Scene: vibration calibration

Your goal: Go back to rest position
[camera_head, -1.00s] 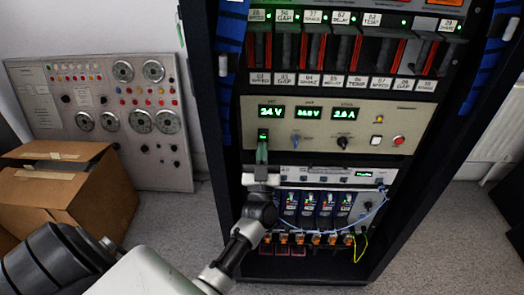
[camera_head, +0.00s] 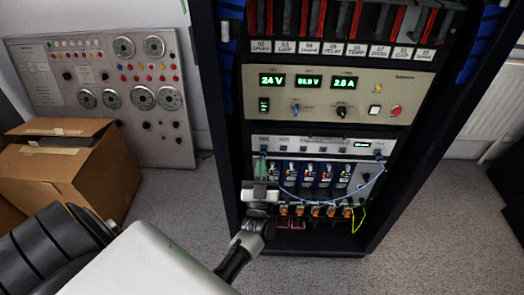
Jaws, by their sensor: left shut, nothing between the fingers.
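My left gripper (camera_head: 261,168) is in front of the black rack, near the thin grey panel and the left end of the row of blue modules. Its fingers point up and look closed, with nothing seen between them. My left arm comes in from the lower left, with a white link in the foreground. My right gripper is not in view.
The rack holds a power panel (camera_head: 228,87) reading 24 V and 2.6 A, with knobs and buttons. Below are blue modules (camera_head: 307,180) and a looping blue cable (camera_head: 369,184). A cardboard box (camera_head: 107,171) and a grey gauge panel (camera_head: 62,66) stand at left. Floor (camera_head: 425,215) is clear at right.

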